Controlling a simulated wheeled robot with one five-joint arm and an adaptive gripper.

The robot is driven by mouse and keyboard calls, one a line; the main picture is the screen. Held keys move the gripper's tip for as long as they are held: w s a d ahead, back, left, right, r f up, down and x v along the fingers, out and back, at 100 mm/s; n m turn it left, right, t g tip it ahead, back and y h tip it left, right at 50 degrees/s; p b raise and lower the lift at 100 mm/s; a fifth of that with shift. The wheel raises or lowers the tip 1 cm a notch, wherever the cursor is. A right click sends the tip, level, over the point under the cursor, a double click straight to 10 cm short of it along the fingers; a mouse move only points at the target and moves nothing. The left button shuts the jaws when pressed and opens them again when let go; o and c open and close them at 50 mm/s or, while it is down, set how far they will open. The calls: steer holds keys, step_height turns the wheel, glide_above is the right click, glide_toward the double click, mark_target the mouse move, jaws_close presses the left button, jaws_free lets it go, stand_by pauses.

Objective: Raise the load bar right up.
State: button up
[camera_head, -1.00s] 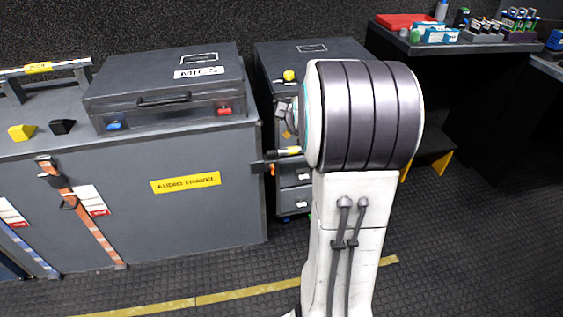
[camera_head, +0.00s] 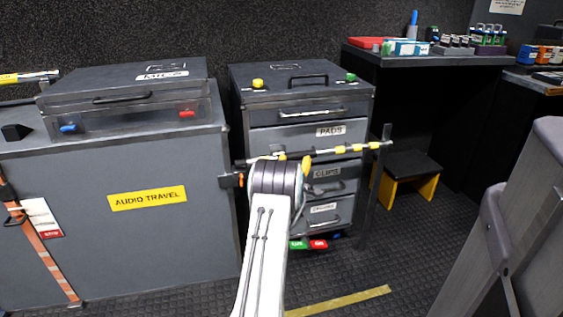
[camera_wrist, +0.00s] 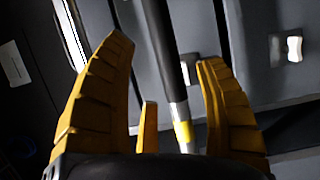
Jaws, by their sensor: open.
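The load bar (camera_head: 348,149) is a thin dark and silver rod with yellow bands. It runs across the front of the drawer cabinet (camera_head: 262,112), from an orange-and-black fitting (camera_head: 232,180) at the left to an upright dark post (camera_head: 375,185) at the right, its right end slightly higher in the picture. My gripper (camera_head: 306,165) is at the bar, partly hidden by my arm. In the wrist view my gripper (camera_wrist: 162,55) is open, with the bar (camera_wrist: 178,100) between its yellow fingers, nearer the right one. I cannot tell whether they touch.
A grey counter (camera_head: 110,165) with a MICS case (camera_head: 125,85) stands left. A step stool (camera_head: 410,170) with yellow legs and a dark desk (camera_head: 430,60) stand right. A grey panel (camera_head: 520,230) fills the near right. Open floor (camera_head: 390,265) lies in front of the stool.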

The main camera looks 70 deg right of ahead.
mark_target(296, 156)
steer(key=shift+f+b+x, duration=0.1)
steer(key=shift+b+x, duration=1.05)
steer(key=shift+b, duration=0.25)
steer(key=shift+f+b+x, duration=0.15)
steer(key=shift+b+x, duration=1)
steer(key=shift+b, duration=0.2)
steer(key=shift+d+r, duration=0.15)
steer(key=shift+d, duration=0.15)
steer(key=shift+x, duration=1)
steer(key=c, duration=1.2)
steer(key=shift+r, duration=0.2)
steer(key=shift+c, duration=0.5)
